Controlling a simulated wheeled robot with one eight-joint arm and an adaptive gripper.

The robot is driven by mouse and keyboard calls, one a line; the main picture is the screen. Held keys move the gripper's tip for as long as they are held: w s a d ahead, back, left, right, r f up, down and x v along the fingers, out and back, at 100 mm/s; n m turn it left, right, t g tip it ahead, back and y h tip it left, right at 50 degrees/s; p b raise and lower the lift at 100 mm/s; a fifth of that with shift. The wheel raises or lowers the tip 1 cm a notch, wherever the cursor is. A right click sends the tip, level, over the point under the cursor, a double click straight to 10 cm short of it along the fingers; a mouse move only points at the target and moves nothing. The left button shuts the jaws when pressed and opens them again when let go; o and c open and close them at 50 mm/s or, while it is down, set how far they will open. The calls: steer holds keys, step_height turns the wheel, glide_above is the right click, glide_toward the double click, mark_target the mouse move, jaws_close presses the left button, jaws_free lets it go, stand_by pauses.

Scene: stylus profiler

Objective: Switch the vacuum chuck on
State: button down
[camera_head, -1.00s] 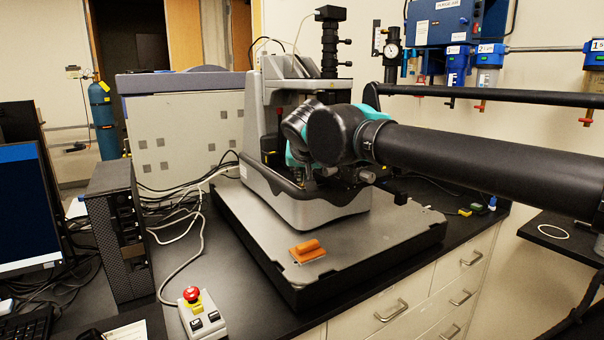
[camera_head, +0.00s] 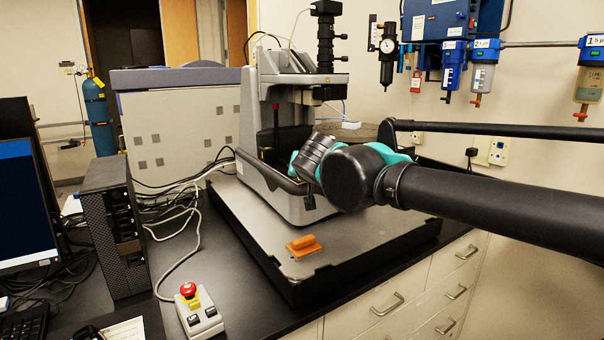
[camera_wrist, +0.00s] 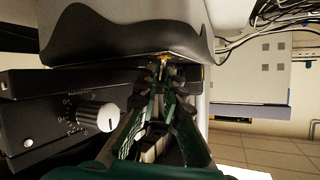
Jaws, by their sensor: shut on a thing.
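In the head view my arm hides most of the gripper, beside the profiler's front right.
A dark box with a white scaled knob (camera_wrist: 97,117) is left of my fingers. An orange-handled piece (camera_head: 304,246) lies on the base plate. A control box with a red button (camera_head: 188,289) stands on the bench. Filters (camera_head: 453,65) hang on the wall.

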steer(key=c, duration=1.6)
jaws_free()
steer(key=shift+c, duration=0.2)
steer(key=shift+s, duration=0.1)
steer(key=v, duration=1.2)
